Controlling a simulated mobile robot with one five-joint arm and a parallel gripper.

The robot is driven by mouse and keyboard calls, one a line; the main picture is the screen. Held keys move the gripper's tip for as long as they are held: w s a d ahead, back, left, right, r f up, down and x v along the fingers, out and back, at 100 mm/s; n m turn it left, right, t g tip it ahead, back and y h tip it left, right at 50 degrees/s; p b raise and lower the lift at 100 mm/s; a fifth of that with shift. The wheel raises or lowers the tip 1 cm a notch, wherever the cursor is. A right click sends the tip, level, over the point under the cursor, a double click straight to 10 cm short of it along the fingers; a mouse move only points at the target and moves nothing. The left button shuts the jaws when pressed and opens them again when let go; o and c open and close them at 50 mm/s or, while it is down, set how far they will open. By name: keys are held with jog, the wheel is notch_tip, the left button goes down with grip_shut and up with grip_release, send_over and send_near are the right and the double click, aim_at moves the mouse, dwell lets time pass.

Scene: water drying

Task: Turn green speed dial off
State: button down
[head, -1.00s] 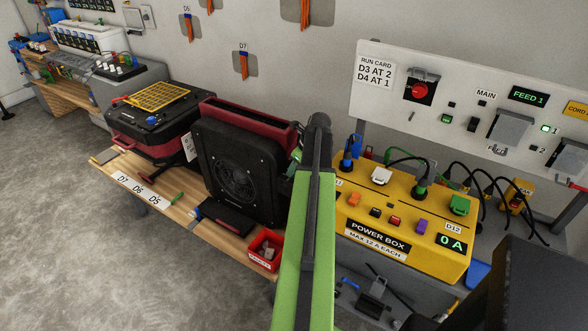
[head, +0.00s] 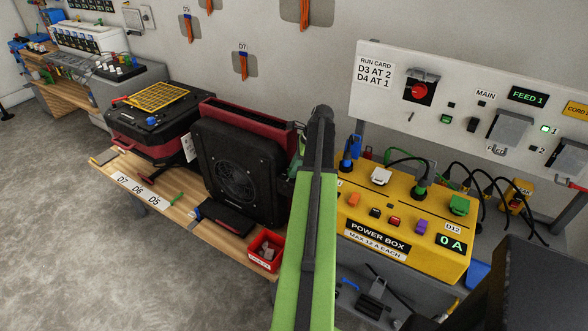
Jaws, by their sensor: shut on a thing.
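A black and dark red blower fan (head: 235,172) stands on the wooden bench, its round grille facing forward. A small patch of green (head: 296,160) shows at the fan's right side, beside my arm; I cannot tell whether it is the green speed dial or part of my arm. My green and black arm rises from the bottom middle and covers the area right of the fan. My gripper is hidden behind the arm, and so is whatever it touches.
A yellow power box (head: 405,225) reading 0 A stands right of my arm, with plugs and cables on top. A red bin (head: 266,252) sits at the bench's front edge. Another black and red machine (head: 155,118) stands left of the fan. A white switch panel (head: 470,105) is behind.

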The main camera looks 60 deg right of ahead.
jog(key=shift+d+n+g+y, duration=0.1)
jog(key=shift+n+g+y, duration=0.2)
jog(key=shift+n, duration=0.75)
jog(key=shift+d+n+g+y, duration=0.1)
jog(key=shift+n+g+y, duration=0.2)
jog(key=shift+n, duration=0.75)
jog(key=shift+a, duration=0.1)
jog(key=c, duration=1)
grip_release()
jog(key=p+v, duration=1.6)
jog(key=v, duration=0.1)
jog(key=shift+w+r, duration=0.15)
